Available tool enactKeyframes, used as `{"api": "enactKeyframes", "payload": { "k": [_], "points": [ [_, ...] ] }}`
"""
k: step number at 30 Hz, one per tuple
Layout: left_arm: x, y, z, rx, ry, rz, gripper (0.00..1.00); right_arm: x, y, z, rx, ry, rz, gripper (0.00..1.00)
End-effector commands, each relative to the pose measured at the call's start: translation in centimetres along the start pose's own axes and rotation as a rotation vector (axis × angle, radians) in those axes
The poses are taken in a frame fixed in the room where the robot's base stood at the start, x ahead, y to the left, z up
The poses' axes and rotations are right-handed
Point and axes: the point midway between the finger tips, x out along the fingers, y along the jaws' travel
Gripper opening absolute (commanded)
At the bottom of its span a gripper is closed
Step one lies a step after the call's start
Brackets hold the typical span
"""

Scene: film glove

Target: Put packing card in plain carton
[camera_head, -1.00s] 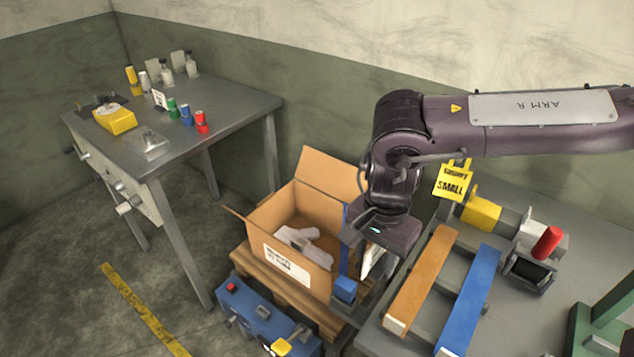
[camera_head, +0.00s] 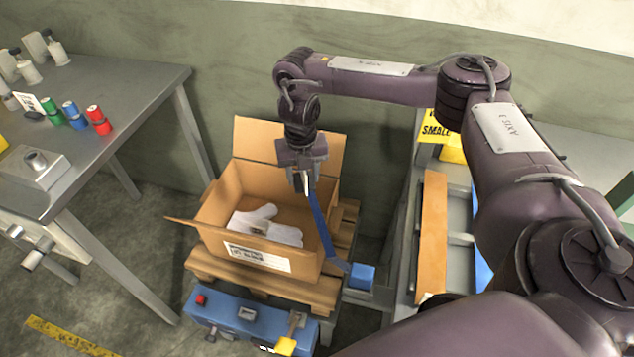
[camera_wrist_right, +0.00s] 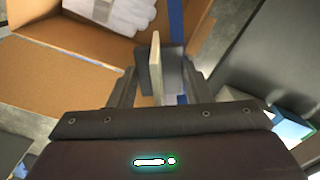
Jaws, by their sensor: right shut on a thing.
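The plain carton (camera_head: 212,238) stands open on a wooden pallet, flaps folded out and a printed label on its front. White gloves (camera_head: 265,228) lie inside it; they also show in the right wrist view (camera_wrist_right: 112,12). My right gripper (camera_head: 304,186) points down over the carton's back right part. In the right wrist view my right gripper (camera_wrist_right: 160,84) is shut on the packing card (camera_wrist_right: 156,66), a thin pale piece seen nearly edge-on. The card is hardly visible in the head view, and its height above the carton is hard to judge. My left gripper is out of view.
A blue strip (camera_head: 318,222) stands along the carton's right side. A blue control box (camera_head: 245,318) sits in front of the pallet (camera_head: 310,288). A grey table (camera_head: 120,105) with colored spools is at left; a rack with an orange bar (camera_head: 433,230) is at right.

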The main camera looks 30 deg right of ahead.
Motion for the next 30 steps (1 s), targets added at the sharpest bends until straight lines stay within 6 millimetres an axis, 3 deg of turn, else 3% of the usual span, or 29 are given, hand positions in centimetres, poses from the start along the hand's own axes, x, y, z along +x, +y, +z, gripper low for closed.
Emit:
{"api": "enactKeyframes", "payload": {
  "k": [1, 3, 9, 25, 30],
  "points": [
    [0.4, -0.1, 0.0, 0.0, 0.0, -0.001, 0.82, 1.4, -1.1, 0.2, 0.126, 0.005, 0.0, 0.23],
    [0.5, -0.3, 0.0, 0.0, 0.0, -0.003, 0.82, 2.5, -2.1, 0.5, 0.271, 0.003, 0.0, 0.23],
    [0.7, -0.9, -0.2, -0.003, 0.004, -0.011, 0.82, 3.9, -3.6, 0.9, 0.476, 0.0, 0.003, 0.23],
    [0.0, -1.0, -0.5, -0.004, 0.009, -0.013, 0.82, 3.8, -3.7, 0.9, 0.489, 0.001, 0.003, 0.23],
    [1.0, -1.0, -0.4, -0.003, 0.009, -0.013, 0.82, 5.2, -3.7, 0.9, 0.488, 0.0, 0.003, 0.23]
  ]
}}
